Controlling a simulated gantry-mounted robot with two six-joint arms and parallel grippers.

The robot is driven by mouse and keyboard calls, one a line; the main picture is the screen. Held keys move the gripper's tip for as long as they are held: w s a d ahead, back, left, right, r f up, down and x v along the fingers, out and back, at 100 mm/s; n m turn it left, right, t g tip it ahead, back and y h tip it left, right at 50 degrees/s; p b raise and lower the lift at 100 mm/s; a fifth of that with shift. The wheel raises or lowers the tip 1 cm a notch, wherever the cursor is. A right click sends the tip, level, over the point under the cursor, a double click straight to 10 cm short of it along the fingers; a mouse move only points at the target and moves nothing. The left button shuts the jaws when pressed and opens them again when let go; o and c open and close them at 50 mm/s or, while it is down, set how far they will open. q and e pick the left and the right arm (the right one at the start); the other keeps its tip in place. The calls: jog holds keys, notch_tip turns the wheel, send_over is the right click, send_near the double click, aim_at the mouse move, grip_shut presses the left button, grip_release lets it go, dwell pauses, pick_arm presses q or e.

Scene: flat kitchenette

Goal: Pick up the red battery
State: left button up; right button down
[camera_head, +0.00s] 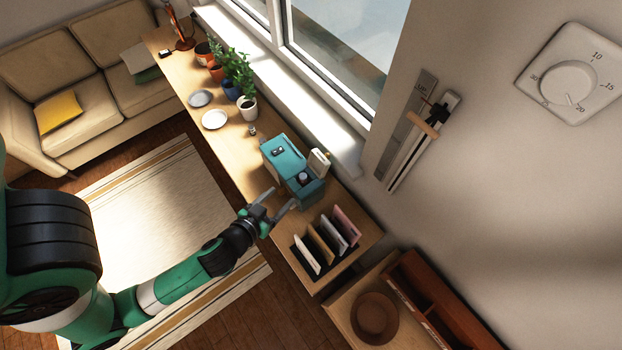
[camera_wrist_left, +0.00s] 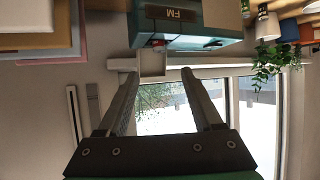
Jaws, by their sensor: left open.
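A teal radio (camera_head: 287,165) stands on the long wooden counter; it also shows near the top of the left wrist view (camera_wrist_left: 215,20), with an FM label. An open pale flap (camera_head: 319,160) sticks out from its side. A small red spot (camera_wrist_left: 157,43) shows at the radio's lower edge in the left wrist view; it may be the red battery, but it is too small to tell. I cannot make out the battery in the head view. My left gripper (camera_head: 283,198) is open and empty, close to the radio's near end. The left wrist view shows its two fingers (camera_wrist_left: 159,74) apart.
A rack of upright slabs (camera_head: 322,245) stands near my gripper at the counter's near end. Plates (camera_head: 214,119) and potted plants (camera_head: 247,107) stand farther along. The window wall runs behind the radio.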

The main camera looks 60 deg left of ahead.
pick_arm(q)
jog(key=p, duration=0.1)
send_near(302, 176)
jog(key=w+a, duration=0.1)
jog(key=w, duration=0.1)
jog(key=shift+s+f+x, duration=0.1)
jog(key=shift+f+x, duration=0.05)
jog(key=shift+x, duration=0.85)
jog(key=shift+s+f+x, duration=0.1)
jog(key=shift+f+x, duration=0.1)
jog(key=shift+x, duration=0.85)
jog(key=shift+s+f+x, duration=0.1)
jog(key=shift+f+x, duration=0.05)
jog(key=shift+x, duration=0.85)
jog(key=shift+d, duration=0.1)
grip_shut()
